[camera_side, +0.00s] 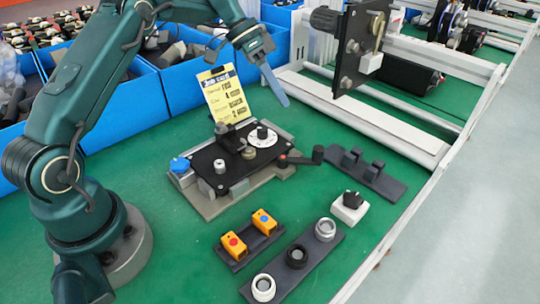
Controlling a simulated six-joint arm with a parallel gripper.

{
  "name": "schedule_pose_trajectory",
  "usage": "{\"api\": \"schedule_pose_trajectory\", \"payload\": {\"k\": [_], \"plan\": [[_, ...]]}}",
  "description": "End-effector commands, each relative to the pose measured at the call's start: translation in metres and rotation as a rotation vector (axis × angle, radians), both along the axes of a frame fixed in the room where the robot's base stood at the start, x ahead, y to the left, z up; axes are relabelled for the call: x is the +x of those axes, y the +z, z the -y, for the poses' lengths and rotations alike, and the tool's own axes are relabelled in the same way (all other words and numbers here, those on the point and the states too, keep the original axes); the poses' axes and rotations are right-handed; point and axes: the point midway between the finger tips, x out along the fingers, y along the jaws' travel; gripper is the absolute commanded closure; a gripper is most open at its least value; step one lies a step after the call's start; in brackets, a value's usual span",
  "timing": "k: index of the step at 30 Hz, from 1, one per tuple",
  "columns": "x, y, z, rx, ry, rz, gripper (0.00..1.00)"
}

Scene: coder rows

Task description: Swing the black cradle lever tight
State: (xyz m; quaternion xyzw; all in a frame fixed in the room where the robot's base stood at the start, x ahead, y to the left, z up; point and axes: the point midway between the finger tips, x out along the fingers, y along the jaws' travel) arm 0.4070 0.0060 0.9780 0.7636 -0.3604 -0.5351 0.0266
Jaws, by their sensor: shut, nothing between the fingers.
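The black lever (302,159) sticks out from the right side of a cradle fixture (237,167) on the green bench. A dark reddish knob shows at its inner end and an upright black grip at its outer end. I cannot tell how tight it is. The fixture has a black top plate, a white dial with a black knob, and a blue knob at its left. My gripper (282,97) is shut and empty, pointing down in the air above and behind the fixture. It appears apart from the lever.
A yellow card (226,94) stands behind the fixture. Blue bins (180,90) line the back left. A white-framed machine (360,55) stands at back right. In front are orange blocks (248,235), a rack of rings (296,257), a white plug (349,208) and a dark rack (366,176).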

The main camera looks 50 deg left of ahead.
Motion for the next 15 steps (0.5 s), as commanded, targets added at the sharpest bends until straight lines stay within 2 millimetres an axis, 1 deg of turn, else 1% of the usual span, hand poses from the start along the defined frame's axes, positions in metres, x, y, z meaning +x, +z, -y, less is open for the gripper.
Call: {"api": "schedule_pose_trajectory", "payload": {"k": [3,11,15], "plan": [[0.003,-0.020,0.015,-0.002,-0.004,-0.005,1.00],[0.012,-0.064,0.047,-0.001,-0.005,-0.004,1.00],[0.007,-0.062,0.061,0.001,-0.003,-0.001,1.00]]}}
